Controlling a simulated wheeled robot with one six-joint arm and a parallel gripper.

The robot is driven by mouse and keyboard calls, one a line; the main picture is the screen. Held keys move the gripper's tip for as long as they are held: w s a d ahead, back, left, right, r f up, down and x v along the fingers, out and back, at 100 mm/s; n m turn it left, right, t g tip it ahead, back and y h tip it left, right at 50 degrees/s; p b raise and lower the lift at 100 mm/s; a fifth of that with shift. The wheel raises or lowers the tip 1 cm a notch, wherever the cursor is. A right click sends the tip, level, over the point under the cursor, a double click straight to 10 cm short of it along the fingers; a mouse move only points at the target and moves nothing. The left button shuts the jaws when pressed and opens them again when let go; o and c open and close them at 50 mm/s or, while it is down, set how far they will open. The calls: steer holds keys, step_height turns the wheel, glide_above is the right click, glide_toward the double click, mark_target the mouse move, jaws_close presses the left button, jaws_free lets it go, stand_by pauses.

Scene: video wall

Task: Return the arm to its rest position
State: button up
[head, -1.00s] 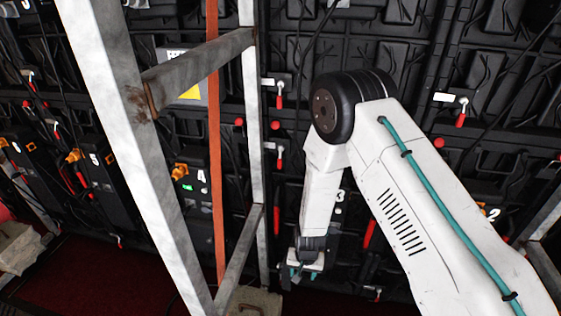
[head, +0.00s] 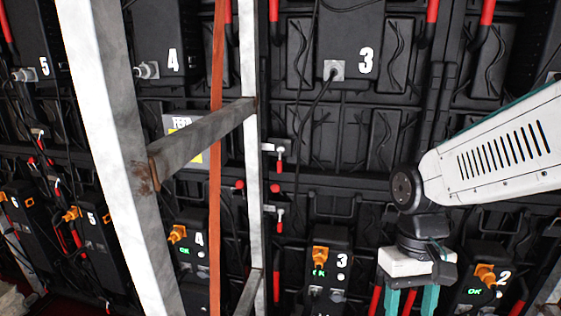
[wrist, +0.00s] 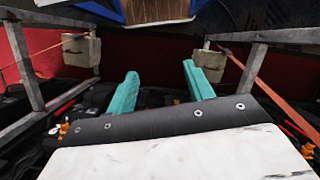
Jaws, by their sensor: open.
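My gripper (head: 410,300) hangs at the lower right in the head view, under my white arm, with its teal fingers pointing down. It stands in front of the video wall's back, between the units numbered 3 (head: 330,268) and 2 (head: 484,280). In the wrist view my gripper (wrist: 160,92) shows two teal fingers spread wide apart with nothing between them. The fingertips are cut off by the lower edge of the head view.
A metal frame (head: 118,150) with a crossbar (head: 205,137) stands left of my arm. An orange strap (head: 216,200) runs down beside it. Weight blocks (wrist: 80,50) and red floor (wrist: 150,58) show in the wrist view. Orange plugs and cables are on the wall units.

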steer(key=s+d+r+m+t, duration=0.1)
steer(key=s+d+r+t, duration=0.3)
steer(key=s+r, duration=0.3)
step_height(320, 180, up, 2)
steer(key=shift+s+d+r, duration=0.1)
steer(key=shift+s+d, duration=0.3)
steer(key=shift+d, duration=0.1)
stand_by(0.3)
